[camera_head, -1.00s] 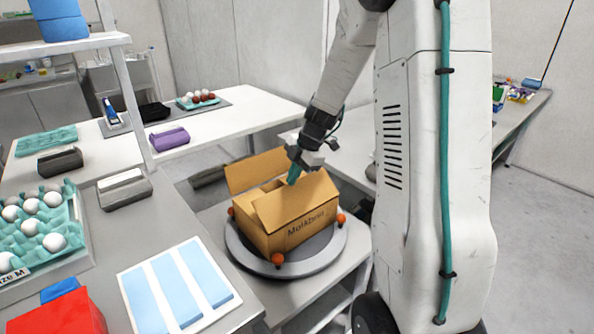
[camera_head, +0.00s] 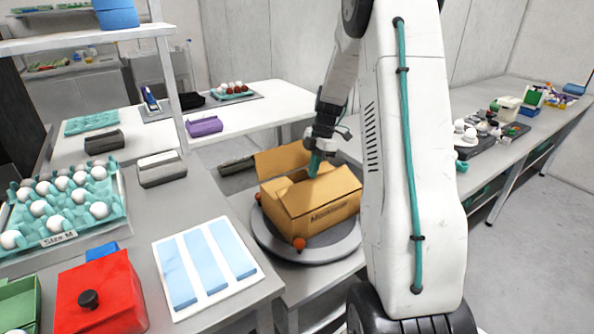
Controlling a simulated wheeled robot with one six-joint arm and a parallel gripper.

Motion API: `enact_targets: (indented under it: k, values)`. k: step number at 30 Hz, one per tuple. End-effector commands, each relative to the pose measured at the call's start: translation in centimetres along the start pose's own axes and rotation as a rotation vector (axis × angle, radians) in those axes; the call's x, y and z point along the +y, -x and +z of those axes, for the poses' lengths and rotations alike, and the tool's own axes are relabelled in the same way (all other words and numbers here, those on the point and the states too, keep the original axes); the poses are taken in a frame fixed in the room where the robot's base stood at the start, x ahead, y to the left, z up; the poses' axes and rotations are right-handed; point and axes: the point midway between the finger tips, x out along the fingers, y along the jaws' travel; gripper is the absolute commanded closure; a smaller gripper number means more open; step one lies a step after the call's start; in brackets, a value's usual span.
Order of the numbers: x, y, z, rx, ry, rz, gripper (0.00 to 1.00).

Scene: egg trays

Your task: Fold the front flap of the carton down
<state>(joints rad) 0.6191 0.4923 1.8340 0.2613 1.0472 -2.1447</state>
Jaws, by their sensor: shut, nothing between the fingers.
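The brown cardboard carton (camera_head: 318,212) sits on a round grey turntable (camera_head: 268,243) with orange knobs on its rim. One flap (camera_head: 282,159) stands up at the back left. Another flap (camera_head: 290,197) at the near left end is raised and tilted. The right side of the top looks partly covered by a flap, and a dark opening shows between. My gripper (camera_head: 314,168) points down over the carton's opening, with its teal fingertips shut and empty close to the right-hand flap. I cannot tell whether they touch it.
A tray of white eggs (camera_head: 115,222), a red box (camera_head: 125,290) and a white board with blue strips (camera_head: 258,268) lie on the left bench. A purple carton (camera_head: 204,127) is on the table behind. My arm hides the area right of the carton. Floor shows at far right.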

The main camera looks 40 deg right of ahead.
Motion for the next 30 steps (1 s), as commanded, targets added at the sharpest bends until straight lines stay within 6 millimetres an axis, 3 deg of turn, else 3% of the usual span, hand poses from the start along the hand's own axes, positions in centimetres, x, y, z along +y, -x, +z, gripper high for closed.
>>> enact_targets:
  k: [3,10,30]
  values:
    - [0.6,-0.7,1.1,-0.004,-0.036,-0.086,1.0]
    - [1.6,-2.1,1.4,-0.014,-0.081,-0.227,1.0]
    - [2.1,-3.3,1.7,-0.013,-0.079,-0.217,1.0]
